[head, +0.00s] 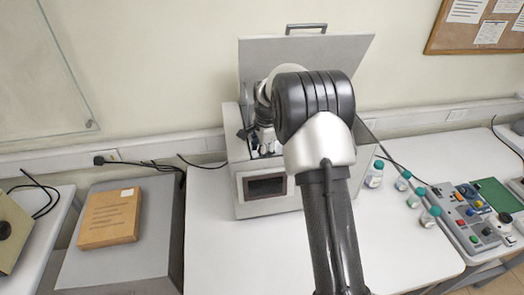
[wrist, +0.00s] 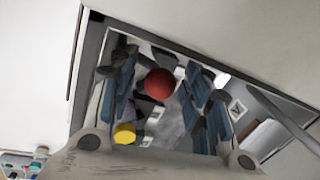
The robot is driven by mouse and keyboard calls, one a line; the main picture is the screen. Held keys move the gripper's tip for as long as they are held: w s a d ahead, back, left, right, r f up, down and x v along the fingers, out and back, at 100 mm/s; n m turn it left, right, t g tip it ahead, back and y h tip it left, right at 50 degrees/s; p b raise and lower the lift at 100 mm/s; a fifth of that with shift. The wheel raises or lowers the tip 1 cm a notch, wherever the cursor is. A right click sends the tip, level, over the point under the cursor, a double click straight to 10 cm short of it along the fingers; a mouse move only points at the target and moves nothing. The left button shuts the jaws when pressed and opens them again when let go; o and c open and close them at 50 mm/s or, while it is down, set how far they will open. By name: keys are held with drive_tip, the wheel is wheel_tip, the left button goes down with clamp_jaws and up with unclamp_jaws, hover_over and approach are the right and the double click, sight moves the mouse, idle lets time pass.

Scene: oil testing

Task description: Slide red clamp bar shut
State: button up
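The oil tester (head: 266,187) is a pale box with its lid (head: 300,55) raised; it stands on the white table. In the wrist view its open chamber shows a round red part (wrist: 160,84), perhaps the knob of the red clamp bar; no bar shape is clear. Below left of it is a yellow knob (wrist: 124,133). My gripper (head: 264,138) reaches into the chamber from above, mostly hidden behind my arm in the head view.
Small bottles with teal caps (head: 403,180) stand right of the tester. A control panel (head: 466,216) with coloured buttons lies farther right. A brown box (head: 110,217) lies on the grey cabinet (head: 130,262) at left. The white table (head: 245,265) is clear in front of the tester.

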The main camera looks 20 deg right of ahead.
clamp_jaws()
idle(0.3)
idle(0.3)
